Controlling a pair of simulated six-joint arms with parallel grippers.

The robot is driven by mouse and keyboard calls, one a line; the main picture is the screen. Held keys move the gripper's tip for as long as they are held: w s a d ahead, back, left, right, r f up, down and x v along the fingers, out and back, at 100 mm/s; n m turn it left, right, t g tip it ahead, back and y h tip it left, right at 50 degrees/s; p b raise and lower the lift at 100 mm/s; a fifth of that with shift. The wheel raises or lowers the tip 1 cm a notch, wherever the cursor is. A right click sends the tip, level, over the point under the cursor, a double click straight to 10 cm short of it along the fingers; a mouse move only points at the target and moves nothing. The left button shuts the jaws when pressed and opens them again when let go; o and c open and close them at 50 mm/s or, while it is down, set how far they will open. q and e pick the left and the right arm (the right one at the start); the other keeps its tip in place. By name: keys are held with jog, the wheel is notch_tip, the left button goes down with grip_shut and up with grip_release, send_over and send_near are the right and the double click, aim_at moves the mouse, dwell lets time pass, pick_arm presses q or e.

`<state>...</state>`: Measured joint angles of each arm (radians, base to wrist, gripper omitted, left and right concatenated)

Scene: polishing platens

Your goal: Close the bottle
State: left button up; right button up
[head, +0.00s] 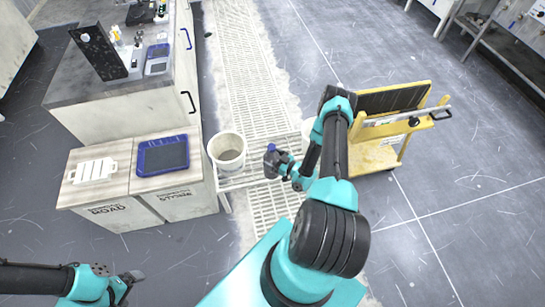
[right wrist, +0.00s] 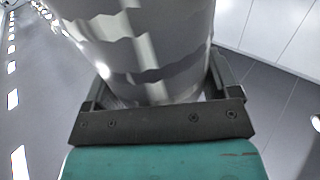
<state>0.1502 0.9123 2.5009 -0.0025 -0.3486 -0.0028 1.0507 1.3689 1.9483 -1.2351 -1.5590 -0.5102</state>
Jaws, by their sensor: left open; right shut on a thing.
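My right gripper (head: 279,164) is shut on a small grey object with a blue top, which looks like the bottle (head: 271,158). In the right wrist view the jaws (right wrist: 160,88) grip a wide, shiny grey-white cylinder (right wrist: 150,40). Its top is out of that view. In the head view the blue part (head: 271,147) is at its upper end; whether it is a cap on the bottle is too small to tell. My left gripper (head: 133,277) is open and empty at the lower left, over the floor.
A white bucket (head: 227,160) stands beside the low cabinets. A blue tray (head: 163,141) and a white rack (head: 94,171) lie on them. A yellow cart (head: 384,150) stands right.

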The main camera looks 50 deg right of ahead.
jog(key=o, duration=0.6)
jog(key=c, duration=0.7)
jog(key=shift+w, duration=0.1)
